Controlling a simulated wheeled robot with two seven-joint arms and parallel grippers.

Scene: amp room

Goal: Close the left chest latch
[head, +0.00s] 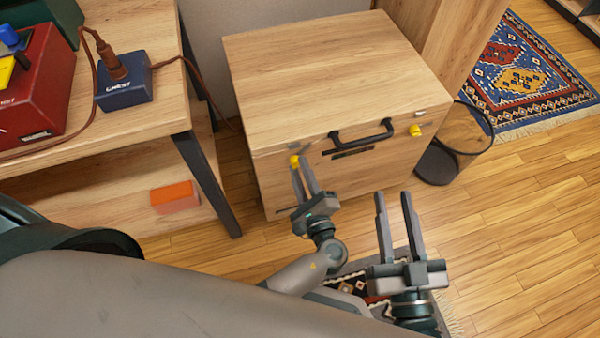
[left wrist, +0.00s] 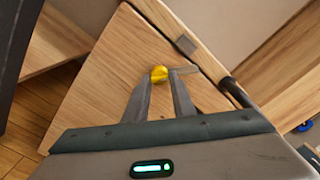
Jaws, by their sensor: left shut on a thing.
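The wooden chest (head: 325,70) stands with its lid down. Its left latch shows as a yellow knob (head: 295,161) on the front face near the left corner. My left gripper (head: 302,168) is at this knob. In the left wrist view the yellow knob (left wrist: 159,74) sits between the fingertips of the left gripper (left wrist: 161,83), which is shut on it. A small grey metal catch (left wrist: 186,45) is on the lid edge just above. The right latch has a yellow knob (head: 416,130) at the front right. My right gripper (head: 393,200) is open and empty, in front of the chest.
A black handle (head: 360,137) sticks out of the chest front between the latches. A wooden table (head: 150,105) with a blue box (head: 124,88) and a red device (head: 35,85) stands left. A dark wire bin (head: 450,155) stands right of the chest.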

